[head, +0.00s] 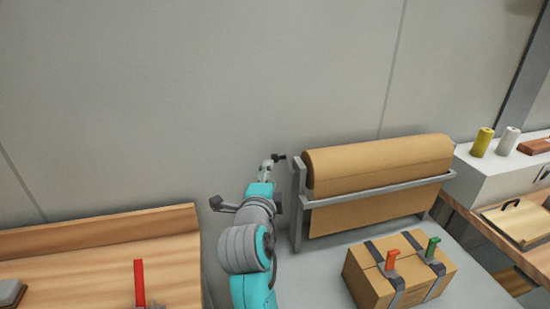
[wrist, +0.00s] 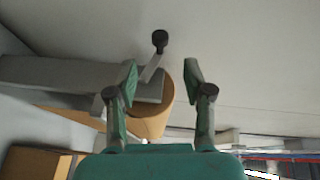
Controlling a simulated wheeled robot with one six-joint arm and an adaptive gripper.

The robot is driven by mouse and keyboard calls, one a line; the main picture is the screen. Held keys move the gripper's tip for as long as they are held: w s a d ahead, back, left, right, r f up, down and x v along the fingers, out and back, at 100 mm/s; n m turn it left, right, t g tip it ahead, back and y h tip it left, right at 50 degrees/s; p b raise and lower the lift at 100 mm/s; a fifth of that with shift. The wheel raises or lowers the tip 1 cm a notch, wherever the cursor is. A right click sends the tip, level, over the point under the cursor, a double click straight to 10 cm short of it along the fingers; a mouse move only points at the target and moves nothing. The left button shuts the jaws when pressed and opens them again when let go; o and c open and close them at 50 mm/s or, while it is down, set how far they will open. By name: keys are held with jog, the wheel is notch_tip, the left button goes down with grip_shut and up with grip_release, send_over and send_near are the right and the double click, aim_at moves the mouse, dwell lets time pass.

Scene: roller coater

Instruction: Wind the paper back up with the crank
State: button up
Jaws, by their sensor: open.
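A large roll of brown paper (head: 380,162) sits in a grey metal stand (head: 298,215). A sheet of paper (head: 365,210) hangs down below the stand's front bar. The crank's black knob (head: 281,157) sticks out at the roll's left end. In the wrist view the knob (wrist: 160,40) and its pale crank arm (wrist: 151,68) show beyond the fingertips, roughly in line with the gap. The roll's curved end (wrist: 155,118) shows behind the fingers. My gripper (head: 267,164) is open and empty, close to the knob; it also shows in the wrist view (wrist: 160,78). I cannot tell the exact distance.
A cardboard box (head: 400,275) with dark straps and orange and green handles stands in front of the roll. A wooden bench (head: 100,255) is at the left. A white cabinet (head: 490,175) with spools stands at the right. The wall above is clear.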

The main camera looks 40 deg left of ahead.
jog(key=x, duration=0.9)
grip_shut()
